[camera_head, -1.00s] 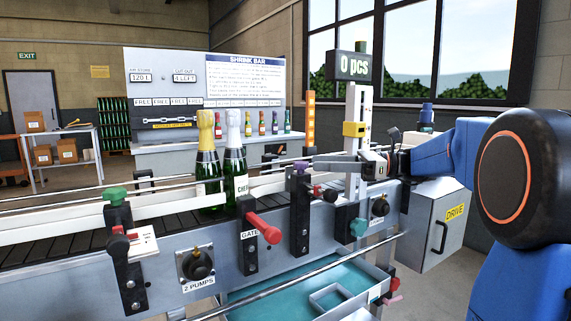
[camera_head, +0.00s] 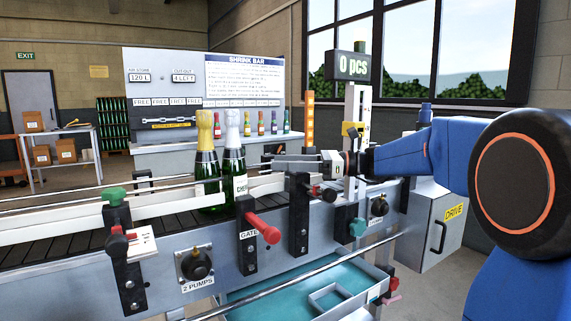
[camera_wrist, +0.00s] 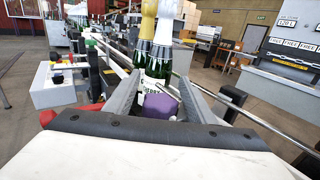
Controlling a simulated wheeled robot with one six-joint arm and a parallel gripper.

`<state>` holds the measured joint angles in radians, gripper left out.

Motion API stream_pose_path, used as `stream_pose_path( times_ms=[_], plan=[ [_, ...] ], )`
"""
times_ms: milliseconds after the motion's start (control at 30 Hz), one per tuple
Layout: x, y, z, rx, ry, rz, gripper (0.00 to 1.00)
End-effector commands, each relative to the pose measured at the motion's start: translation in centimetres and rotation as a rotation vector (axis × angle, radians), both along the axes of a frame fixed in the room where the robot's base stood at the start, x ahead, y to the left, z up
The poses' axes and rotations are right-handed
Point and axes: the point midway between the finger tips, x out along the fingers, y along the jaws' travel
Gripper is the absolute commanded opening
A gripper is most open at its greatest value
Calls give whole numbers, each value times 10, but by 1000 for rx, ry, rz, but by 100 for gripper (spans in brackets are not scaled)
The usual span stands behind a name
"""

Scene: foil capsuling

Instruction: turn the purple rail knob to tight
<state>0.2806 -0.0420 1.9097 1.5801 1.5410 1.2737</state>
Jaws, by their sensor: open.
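The purple rail knob (camera_wrist: 160,107) shows in the wrist view between the two grey fingers of my gripper (camera_wrist: 158,88). The fingers stand apart, one on each side of the knob; I cannot tell whether either touches it. In the head view my gripper (camera_head: 281,164) lies over the top of the black rail bracket (camera_head: 299,225), and the purple knob is hidden there behind it. The knob's tight or loose state cannot be read.
A gold-topped bottle (camera_head: 206,165) and a white-topped bottle (camera_head: 233,165) stand on the conveyor just left of my gripper. A red gate handle (camera_head: 264,229) and a green knob (camera_head: 113,196) are to the left. A counter post (camera_head: 352,150) stands at right.

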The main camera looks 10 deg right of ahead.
Motion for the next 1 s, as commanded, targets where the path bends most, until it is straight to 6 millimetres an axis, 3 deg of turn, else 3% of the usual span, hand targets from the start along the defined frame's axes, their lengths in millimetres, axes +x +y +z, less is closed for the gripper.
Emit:
stream_pose_path(
  times_ms=[133, 300, 667, 1000],
  plan=[
    [0, 0, 0, 0, 0, 0, 50],
    [0, 0, 0, 0, 0, 0, 9],
    [1, -1, 0, 0, -1, -39, 9],
    [7, -4, 0, 0, 0, -261, 9]
  ],
)
